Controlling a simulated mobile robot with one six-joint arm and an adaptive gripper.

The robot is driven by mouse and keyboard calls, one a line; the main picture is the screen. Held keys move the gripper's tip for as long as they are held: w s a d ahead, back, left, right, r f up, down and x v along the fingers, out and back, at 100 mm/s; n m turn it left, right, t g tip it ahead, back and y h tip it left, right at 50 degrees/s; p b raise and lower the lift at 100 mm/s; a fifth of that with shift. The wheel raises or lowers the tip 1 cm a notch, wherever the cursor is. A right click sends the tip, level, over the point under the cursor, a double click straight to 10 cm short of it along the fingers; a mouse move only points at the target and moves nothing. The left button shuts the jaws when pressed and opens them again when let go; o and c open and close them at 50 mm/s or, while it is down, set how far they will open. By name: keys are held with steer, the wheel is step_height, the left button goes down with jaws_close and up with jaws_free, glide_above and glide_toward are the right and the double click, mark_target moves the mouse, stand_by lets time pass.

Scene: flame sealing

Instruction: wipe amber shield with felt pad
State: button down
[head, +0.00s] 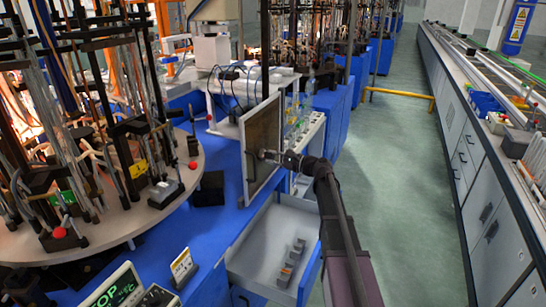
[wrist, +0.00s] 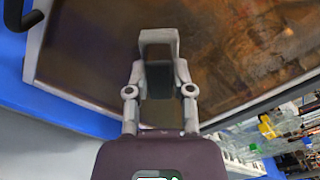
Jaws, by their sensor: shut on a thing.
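The amber shield (head: 263,142) is a brown, see-through panel in a pale frame, standing upright at the edge of the blue bench. It also fills most of the wrist view (wrist: 240,50), with a mottled brown surface. My gripper (head: 268,155) is at the lower right part of the shield, in front of its face. In the wrist view my gripper (wrist: 158,62) is shut on a small greyish piece, taken as the felt pad, seen against the panel. The pad's outline is hard to tell from the fingertips, and I cannot tell whether it touches the shield.
An open drawer (head: 262,262) with small grey blocks juts out below the shield. A round table (head: 160,222) with rods and glassware stands left. Bottles (head: 300,125) stand on a rack behind the shield. The aisle floor (head: 405,170) to the right is clear.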

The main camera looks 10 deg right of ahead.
steer(key=shift+s+a, duration=0.95)
steer(key=shift+s, duration=0.3)
steer(key=shift+r+p, duration=0.75)
steer(key=shift+w, duration=0.1)
steer(key=shift+w+d, duration=1.3)
steer(key=shift+w, duration=0.25)
